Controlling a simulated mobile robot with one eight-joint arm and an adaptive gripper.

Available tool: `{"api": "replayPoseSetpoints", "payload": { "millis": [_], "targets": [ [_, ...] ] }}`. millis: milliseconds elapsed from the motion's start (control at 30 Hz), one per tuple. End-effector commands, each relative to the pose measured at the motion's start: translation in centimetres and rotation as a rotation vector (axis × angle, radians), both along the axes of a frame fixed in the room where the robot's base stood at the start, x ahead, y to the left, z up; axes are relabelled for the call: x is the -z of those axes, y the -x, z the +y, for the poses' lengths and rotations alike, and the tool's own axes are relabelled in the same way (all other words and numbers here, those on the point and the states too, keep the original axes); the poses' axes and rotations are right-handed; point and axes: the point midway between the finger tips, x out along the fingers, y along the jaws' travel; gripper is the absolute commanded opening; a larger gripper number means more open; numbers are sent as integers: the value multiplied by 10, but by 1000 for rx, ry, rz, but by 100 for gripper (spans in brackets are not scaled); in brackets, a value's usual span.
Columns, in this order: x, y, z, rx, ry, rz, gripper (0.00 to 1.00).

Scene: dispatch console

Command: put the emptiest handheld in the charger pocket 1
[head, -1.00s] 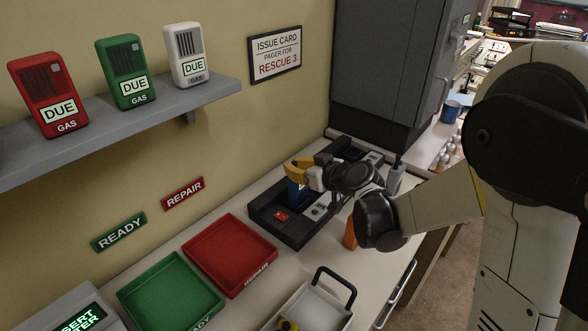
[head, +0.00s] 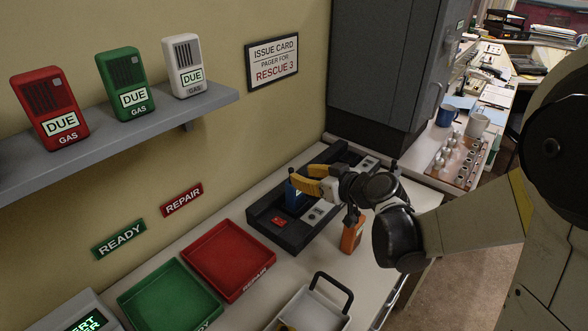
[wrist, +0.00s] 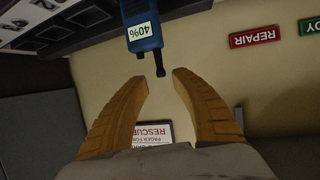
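My gripper (head: 300,177) is open and empty, its yellow fingers above the black charger (head: 268,226). A blue handheld (head: 294,200) stands in the charger, partly hidden by the fingers. In the wrist view the blue handheld (wrist: 143,30) reads 40%, upside down, and its antenna points toward the gap between the open fingertips (wrist: 161,80). An orange handheld (head: 352,234) stands on the bench in front of the charger, its top close behind my wrist; its reading cannot be seen. A dark antenna-like tip (head: 394,165) shows behind my gripper. Pocket numbers are not readable in the head view.
A red REPAIR tray (head: 228,282), a green READY tray (head: 172,312) and a white tray with a black handle (head: 312,310) lie left and front of the charger. A grey cabinet (head: 385,65) stands behind it. A shelf (head: 110,130) holds gas monitors.

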Motion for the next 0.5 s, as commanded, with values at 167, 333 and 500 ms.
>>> {"api": "replayPoseSetpoints", "payload": {
  "millis": [167, 333, 500],
  "targets": [
    [-16, 29, -20, 3, 0, 0, 31],
    [-22, 43, -29, 0, -1, 1, 31],
    [-23, 49, -30, 2, 1, 10, 31]
  ]
}}
